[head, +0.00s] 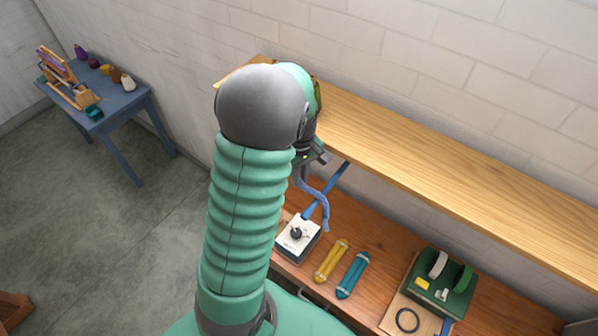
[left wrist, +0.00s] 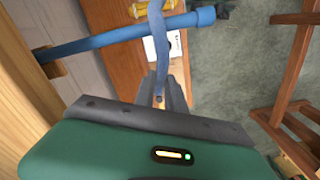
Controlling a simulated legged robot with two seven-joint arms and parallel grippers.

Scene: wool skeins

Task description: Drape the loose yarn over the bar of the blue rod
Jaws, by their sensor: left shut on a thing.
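My left gripper (head: 308,160) is shut on the loose yarn, a lavender-blue strand (head: 313,190), up beside the wooden shelf. The strand hangs from the jaws and its lower end curls above the workbench. The blue rod (head: 340,175) slants out below the shelf, and the strand crosses in front of it in the head view. In the left wrist view the gripper (left wrist: 160,98) grips the strand (left wrist: 160,45), which runs across the picture of the blue rod (left wrist: 110,38). Whether strand and rod touch, I cannot tell. My right gripper is not in view.
The wooden shelf (head: 430,145) runs along the wall above the workbench (head: 377,243). On the bench are a white box with a black knob (head: 297,238), a yellow skein (head: 331,261), a teal skein (head: 352,275) and a green box (head: 455,297). A blue table (head: 128,103) stands far left.

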